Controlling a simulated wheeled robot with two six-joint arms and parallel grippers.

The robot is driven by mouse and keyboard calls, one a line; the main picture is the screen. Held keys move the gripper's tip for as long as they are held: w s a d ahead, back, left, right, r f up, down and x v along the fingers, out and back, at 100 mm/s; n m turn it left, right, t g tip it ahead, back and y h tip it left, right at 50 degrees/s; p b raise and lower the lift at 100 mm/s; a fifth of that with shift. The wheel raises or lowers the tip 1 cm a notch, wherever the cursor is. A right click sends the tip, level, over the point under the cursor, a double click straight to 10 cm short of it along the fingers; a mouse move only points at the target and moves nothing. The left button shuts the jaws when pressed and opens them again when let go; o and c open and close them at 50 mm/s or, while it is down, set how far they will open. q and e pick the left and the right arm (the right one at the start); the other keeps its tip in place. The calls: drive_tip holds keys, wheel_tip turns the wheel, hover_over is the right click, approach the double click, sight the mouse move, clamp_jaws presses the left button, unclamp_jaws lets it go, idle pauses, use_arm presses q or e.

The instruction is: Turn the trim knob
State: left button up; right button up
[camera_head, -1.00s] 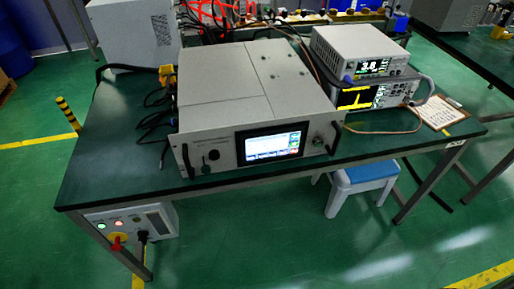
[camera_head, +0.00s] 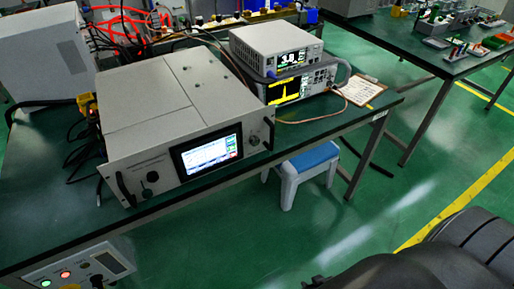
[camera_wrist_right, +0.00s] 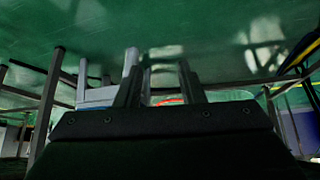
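The microwave generator (camera_head: 178,90) is a light grey box on the green table, with a lit screen (camera_head: 208,152) on its front. A dark round knob (camera_head: 152,177) sits on the panel left of the screen, with a smaller dark part below it. I cannot read which is the trim knob. A round fitting (camera_head: 254,140) is right of the screen. My right gripper shows as a dark shape low at the right in the head view, well away from the generator. In the right wrist view its two fingers (camera_wrist_right: 160,80) stand apart with nothing between them. My left gripper is out of view.
Two stacked instruments (camera_head: 280,62) and a clipboard (camera_head: 358,90) stand right of the generator. A blue-topped stool (camera_head: 308,162) is under the table (camera_head: 345,118). A control box with lights (camera_head: 80,268) hangs at lower left. Floor in front is clear.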

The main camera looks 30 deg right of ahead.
sight(256, 143)
drive_tip(key=w+a+r+t+y, duration=0.1)
drive_tip(key=w+r+t, duration=0.35)
drive_tip(key=r, duration=0.95)
drive_tip(key=w+a+r+m+t, duration=0.1)
drive_tip(key=w+r+t, duration=0.35)
drive_tip(key=r, duration=0.85)
drive_tip(key=w+a+r+t+y, duration=0.1)
drive_tip(key=w+a+r+t, duration=0.15)
drive_tip(key=w+r, duration=0.75)
drive_tip(key=w+r+p, duration=0.1)
drive_tip(key=w, duration=0.3)
drive_tip(key=w+r+p, duration=0.1)
drive_tip(key=w+p, duration=0.1)
drive_tip(key=w, duration=0.2)
drive_tip(key=w+r+p, duration=0.1)
drive_tip(key=w, duration=0.3)
drive_tip(key=shift+w+d+r, duration=0.2)
drive_tip(key=shift+w+r, duration=0.05)
drive_tip(key=shift+w, duration=0.1)
drive_tip(key=c, duration=0.7)
